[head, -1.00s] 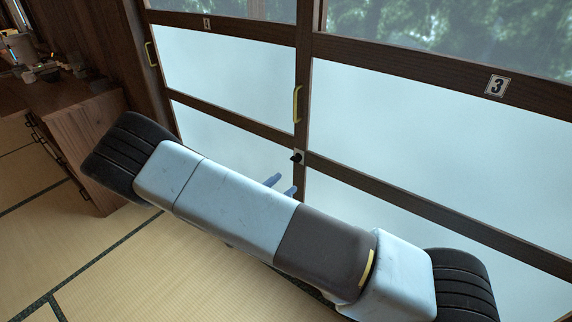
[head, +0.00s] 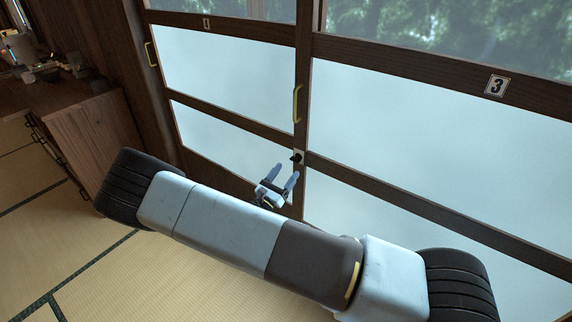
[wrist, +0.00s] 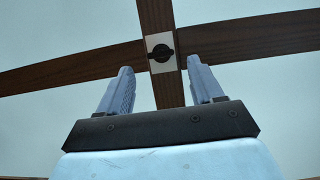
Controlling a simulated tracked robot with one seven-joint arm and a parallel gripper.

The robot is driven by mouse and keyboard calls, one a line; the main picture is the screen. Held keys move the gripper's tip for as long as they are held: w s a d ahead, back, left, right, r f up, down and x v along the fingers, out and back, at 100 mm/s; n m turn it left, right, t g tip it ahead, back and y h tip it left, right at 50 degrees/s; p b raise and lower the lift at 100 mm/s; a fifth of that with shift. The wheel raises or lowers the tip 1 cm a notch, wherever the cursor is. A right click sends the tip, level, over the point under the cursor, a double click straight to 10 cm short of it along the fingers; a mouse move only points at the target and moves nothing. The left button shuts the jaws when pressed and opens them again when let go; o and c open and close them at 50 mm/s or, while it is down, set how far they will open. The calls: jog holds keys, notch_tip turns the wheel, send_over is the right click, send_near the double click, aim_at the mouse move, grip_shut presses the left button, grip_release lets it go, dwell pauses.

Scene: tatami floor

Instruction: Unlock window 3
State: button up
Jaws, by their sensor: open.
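Window 3 (head: 440,130) is a wood-framed frosted pane on the right, marked by a "3" label (head: 497,86). Its lock is a black knob (head: 297,156) on a pale plate, on the frame post where the crossbar meets it. In the wrist view the black knob (wrist: 161,53) sits on a white square plate, with its bar lying roughly level. My gripper (head: 283,174) is open and empty, just below the knob in the head view. In the wrist view its two fingers (wrist: 161,82) point toward the plate, one on each side of the post, apart from the knob.
A yellow handle (head: 297,104) is on the post above the lock, and another yellow handle (head: 150,54) is at the far left. A wooden cabinet (head: 95,135) with items on top stands at the left. Tatami floor (head: 90,255) is clear at lower left.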

aim_at(295, 159)
jog(key=shift+x, duration=2.55)
